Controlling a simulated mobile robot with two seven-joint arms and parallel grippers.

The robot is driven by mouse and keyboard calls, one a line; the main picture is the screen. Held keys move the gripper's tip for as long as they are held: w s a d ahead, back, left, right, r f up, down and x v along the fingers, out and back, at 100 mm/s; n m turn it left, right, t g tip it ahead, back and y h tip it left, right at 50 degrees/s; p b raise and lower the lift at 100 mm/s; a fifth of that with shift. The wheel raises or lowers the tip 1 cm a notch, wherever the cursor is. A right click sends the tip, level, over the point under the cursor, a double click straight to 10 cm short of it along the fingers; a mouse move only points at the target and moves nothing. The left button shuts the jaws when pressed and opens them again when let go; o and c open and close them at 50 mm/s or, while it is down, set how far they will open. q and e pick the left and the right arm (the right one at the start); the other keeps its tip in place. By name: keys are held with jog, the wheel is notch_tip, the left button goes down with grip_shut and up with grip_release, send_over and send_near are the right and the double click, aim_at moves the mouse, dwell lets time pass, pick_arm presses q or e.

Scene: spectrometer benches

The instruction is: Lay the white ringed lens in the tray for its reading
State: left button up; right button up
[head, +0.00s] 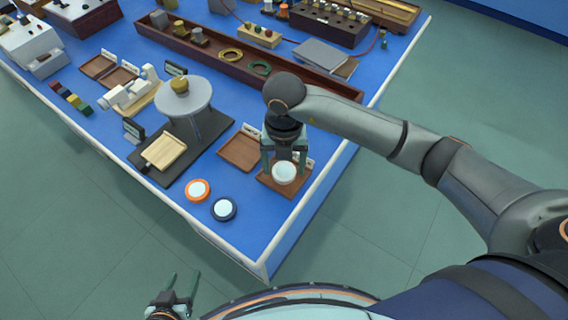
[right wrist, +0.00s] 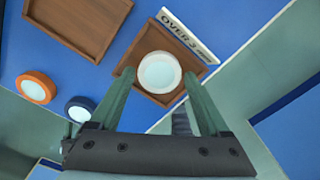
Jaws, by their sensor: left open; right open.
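The white ringed lens (head: 285,173) lies on a small brown tray (head: 268,182) near the bench's right front corner. In the right wrist view the lens (right wrist: 160,72) lies flat within the tray (right wrist: 143,42), whose card reads "OVER 3" and small lettering. My right gripper (head: 285,167) points down over this tray. Its open fingers (right wrist: 159,75) stand on either side of the lens; I cannot tell whether they touch it. A second brown tray (head: 239,150) is empty beside it. My left gripper (head: 182,284) is open and empty, off the bench's front edge.
An orange-ringed lens (head: 197,190) and a dark-blue-ringed lens (head: 223,209) lie near the front edge. An instrument with a round grey table (head: 183,96) and a pale wooden plate (head: 164,151) stands left. A long brown trough (head: 225,62) lies behind my right gripper.

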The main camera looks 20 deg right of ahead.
aim_at(284, 170)
notch_tip(284, 170, up, 12)
dwell(0.3)
jog(key=shift+a+f, duration=0.1)
jog(key=shift+f, duration=0.05)
